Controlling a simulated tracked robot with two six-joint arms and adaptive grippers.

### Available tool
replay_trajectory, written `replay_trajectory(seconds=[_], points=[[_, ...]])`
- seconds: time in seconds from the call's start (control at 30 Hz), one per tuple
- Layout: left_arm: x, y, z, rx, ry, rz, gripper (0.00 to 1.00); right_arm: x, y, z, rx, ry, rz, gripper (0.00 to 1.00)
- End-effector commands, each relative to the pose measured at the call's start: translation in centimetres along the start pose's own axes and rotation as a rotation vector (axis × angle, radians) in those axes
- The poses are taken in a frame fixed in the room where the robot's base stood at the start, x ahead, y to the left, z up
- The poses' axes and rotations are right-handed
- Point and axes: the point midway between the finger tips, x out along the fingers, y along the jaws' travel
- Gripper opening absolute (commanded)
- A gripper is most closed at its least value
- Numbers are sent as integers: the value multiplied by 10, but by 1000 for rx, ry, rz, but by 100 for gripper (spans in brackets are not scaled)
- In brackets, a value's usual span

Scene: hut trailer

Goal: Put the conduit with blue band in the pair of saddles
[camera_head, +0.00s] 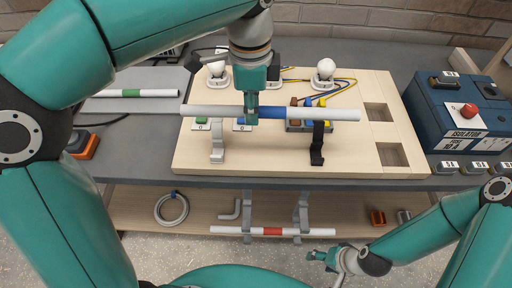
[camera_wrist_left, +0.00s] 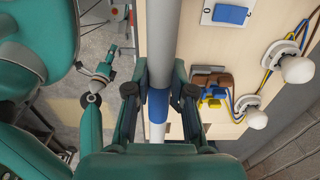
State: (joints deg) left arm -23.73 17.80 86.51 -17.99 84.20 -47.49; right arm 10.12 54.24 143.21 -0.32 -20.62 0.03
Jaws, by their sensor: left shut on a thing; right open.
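The white conduit with the blue band (camera_head: 275,113) lies left to right above the wooden board. My left gripper (camera_head: 251,114) is shut on it at the band's left part. In the left wrist view the blue band (camera_wrist_left: 158,104) shows between the fingers. A grey saddle (camera_head: 217,145) and a black saddle (camera_head: 317,148) stand at the board's front, below the conduit left and right of the grip. I cannot tell whether the conduit touches them. My right gripper (camera_head: 319,256) is open and empty, low at the front, away from the board.
A conduit with a green band (camera_head: 132,93) lies on a grey panel at left. A conduit with a red band (camera_head: 272,231) sits low in front of the shelf (camera_head: 345,205). White bulbs (camera_head: 325,70), wires and coloured connectors stand behind the held conduit. A blue isolator box (camera_head: 447,113) is at right.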

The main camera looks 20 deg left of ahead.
Motion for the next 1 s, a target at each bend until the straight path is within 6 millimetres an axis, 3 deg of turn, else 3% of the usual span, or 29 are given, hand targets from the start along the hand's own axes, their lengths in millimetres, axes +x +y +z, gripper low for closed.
replay_trajectory(seconds=[0.1,0.3,0.57,0.8,1.0], points=[[35,1,1,-1,-3,5,0,5,2,0,0,0,0,62],[79,0,2,-2,-2,2,0,7,3,0,0,1,0,62],[100,0,2,-3,-1,1,0,8,3,0,0,1,0,62],[132,0,3,-5,-2,1,0,10,3,0,0,1,0,62],[138,-1,3,-6,0,-1,0,9,3,0,0,1,0,62]])
